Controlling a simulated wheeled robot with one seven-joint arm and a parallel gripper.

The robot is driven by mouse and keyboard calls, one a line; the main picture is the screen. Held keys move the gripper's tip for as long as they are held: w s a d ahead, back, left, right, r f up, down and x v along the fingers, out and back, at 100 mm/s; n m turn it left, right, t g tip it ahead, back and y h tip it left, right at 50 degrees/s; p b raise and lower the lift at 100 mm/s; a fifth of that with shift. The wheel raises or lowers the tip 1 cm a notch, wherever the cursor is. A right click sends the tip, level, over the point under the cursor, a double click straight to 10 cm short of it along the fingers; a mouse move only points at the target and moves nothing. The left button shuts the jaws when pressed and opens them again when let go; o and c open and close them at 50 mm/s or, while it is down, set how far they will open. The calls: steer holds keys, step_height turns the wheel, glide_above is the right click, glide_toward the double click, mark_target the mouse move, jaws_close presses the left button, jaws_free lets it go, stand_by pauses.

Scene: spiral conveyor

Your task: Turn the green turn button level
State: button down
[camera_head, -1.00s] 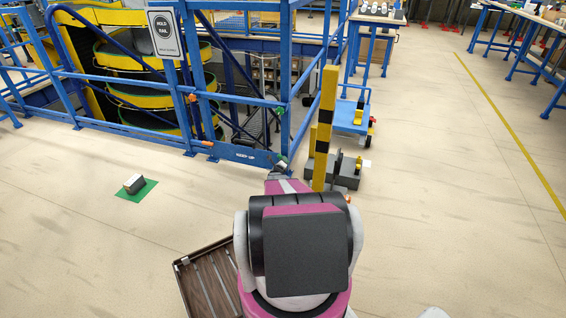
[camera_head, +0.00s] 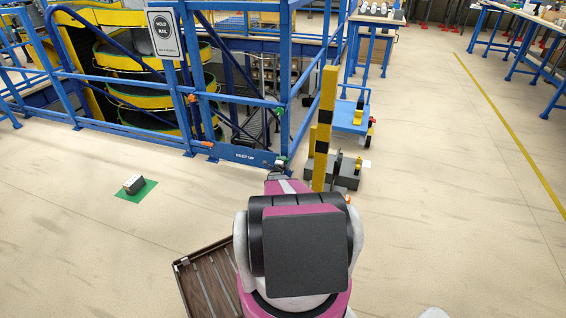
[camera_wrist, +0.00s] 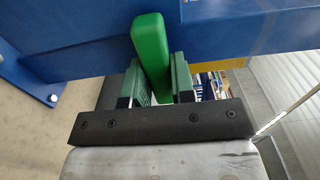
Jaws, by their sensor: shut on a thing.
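The green turn button (camera_wrist: 150,52) shows in the wrist view as a bright green bar on the blue beam (camera_wrist: 225,28). It stands nearly upright in that picture, tilted slightly. My gripper (camera_wrist: 156,80) has its two fingers on either side of the bar and is shut on it. The bar's lower part is between the fingers. In the head view my gripper (camera_head: 281,166) is at the right end of the low blue kick plate marked "KEEP UP" (camera_head: 245,155). The button itself is mostly hidden there.
A yellow and black post (camera_head: 325,130) stands just right of my arm, with dark grey blocks (camera_head: 345,172) at its foot. Blue rails surround the spiral conveyor (camera_head: 135,95). Open floor lies left and right.

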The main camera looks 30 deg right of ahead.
stand_by(0.4)
steer(key=c, duration=1)
jaws_free()
steer(key=shift+o, duration=0.2)
steer(key=shift+a, duration=0.1)
steer(key=v, duration=1)
steer(key=shift+s+a, duration=0.2)
steer(key=shift+s, duration=0.1)
